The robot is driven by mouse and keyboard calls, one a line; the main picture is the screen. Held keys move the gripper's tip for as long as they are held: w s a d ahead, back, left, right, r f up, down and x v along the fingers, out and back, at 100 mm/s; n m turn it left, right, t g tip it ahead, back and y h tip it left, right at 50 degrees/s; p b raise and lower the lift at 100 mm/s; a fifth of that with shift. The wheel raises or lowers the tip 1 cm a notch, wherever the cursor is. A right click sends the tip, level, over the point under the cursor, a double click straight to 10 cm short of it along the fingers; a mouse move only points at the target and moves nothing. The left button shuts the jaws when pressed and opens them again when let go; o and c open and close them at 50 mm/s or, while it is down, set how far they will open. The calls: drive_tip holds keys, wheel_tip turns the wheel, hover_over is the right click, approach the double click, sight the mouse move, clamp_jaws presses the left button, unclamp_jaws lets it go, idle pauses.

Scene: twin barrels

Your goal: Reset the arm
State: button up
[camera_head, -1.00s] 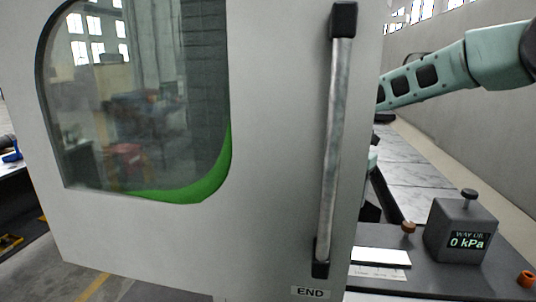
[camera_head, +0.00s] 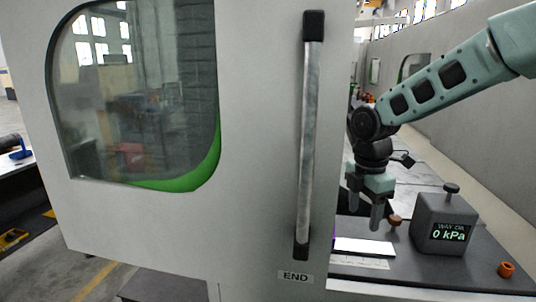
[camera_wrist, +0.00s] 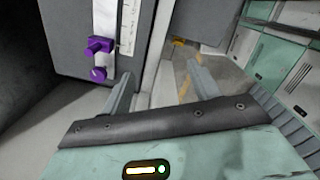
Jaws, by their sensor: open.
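My arm comes in from the right in the head view, beyond the edge of a large grey door. My gripper (camera_head: 371,205) hangs down beside the door's edge, above the dark bench. In the wrist view my gripper (camera_wrist: 160,88) shows two fingers spread apart with nothing between them. The grey door (camera_head: 255,150) has a dark window with a green corner. Its upright metal handle (camera_head: 309,140) and an END label (camera_head: 296,277) are near its right edge. The gripper is apart from the handle.
A dark box with a 0 kPa display (camera_head: 443,222) stands on the bench right of my gripper, near an orange knob (camera_head: 507,269). Purple knobs (camera_wrist: 100,46) sit on a grey panel in the wrist view.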

drive_tip(key=s+d+f+m+t, duration=0.15)
drive_tip(key=s+d+m, duration=0.35)
drive_tip(key=s+m, duration=0.5)
drive_tip(key=s+d+f+m+t, duration=0.1)
drive_tip(key=s+d+f+m, duration=0.1)
drive_tip(key=s+d+m, duration=0.7)
drive_tip(key=s+a+n+g+b, duration=0.1)
drive_tip(key=s+a+n, duration=0.1)
drive_tip(key=s+a, duration=0.2)
drive_tip(key=s+a+n, duration=0.1)
drive_tip(key=s+a, duration=0.3)
drive_tip(key=a, duration=0.6)
drive_tip(key=s+a+n+g+y+b, duration=0.1)
drive_tip(key=s+a+n, duration=0.1)
drive_tip(key=s+a, duration=0.2)
drive_tip(key=a, duration=0.3)
drive_tip(key=shift+s+a+n+g+b, duration=0.2)
drive_tip(key=shift+a+n+g+b, duration=0.1)
drive_tip(key=shift+a+g+b, duration=0.1)
